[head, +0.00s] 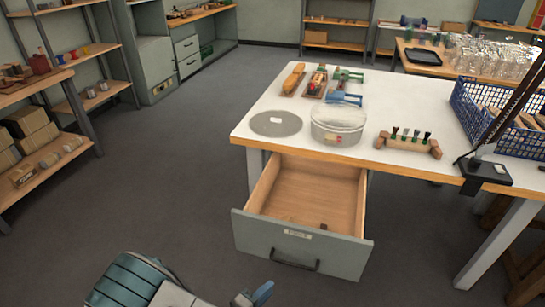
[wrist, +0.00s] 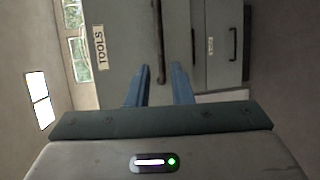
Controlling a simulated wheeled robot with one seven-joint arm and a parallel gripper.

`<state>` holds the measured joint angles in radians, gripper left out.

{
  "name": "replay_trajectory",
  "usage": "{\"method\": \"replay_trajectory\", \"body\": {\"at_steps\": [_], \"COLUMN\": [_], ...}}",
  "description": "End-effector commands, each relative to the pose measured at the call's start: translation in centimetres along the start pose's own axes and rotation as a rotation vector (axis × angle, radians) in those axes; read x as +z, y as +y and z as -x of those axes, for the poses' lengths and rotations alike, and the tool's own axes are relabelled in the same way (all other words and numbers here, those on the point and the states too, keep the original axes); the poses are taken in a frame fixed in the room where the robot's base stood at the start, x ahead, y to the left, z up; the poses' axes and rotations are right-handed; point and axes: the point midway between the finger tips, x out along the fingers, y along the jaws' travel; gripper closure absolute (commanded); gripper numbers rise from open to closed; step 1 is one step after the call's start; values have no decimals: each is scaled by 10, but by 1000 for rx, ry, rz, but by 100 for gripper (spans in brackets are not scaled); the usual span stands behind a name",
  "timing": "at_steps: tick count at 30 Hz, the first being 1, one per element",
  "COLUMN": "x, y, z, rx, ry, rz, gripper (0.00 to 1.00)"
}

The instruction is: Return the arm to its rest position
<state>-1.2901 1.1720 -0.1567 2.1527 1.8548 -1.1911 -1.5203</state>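My gripper (wrist: 160,85) shows in the wrist view with its two blue fingers apart and nothing between them. It faces a grey cabinet front (wrist: 180,30) with a "TOOLS" label and dark handles, apart from it as far as I can tell. In the head view, part of my arm (head: 130,285) is at the bottom edge, low and left of the open drawer, with a blue fingertip (head: 262,293) showing near the drawer front. The rest of the gripper is cut off or hidden there.
A drawer (head: 300,245) stands pulled out under the white worktable (head: 285,100), a small dark item inside it. On the table are a round clear container (head: 338,125), a grey disc (head: 276,123), a wooden brush holder (head: 408,142) and a blue crate (head: 470,115). Floor at left is clear.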

Motion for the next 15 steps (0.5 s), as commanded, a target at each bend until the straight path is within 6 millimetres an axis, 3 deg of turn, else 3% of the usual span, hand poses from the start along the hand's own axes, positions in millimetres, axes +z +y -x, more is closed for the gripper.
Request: {"method": "replay_trajectory", "body": {"at_steps": [4,8,15], "x": [-5,-25,-74], "y": [4,15,62], "z": [-3,-9,-18], "rx": [-39,-181,-562], "ry": [4,29,95], "rz": [-34,-151,-469], "gripper": [80,80,80]}}
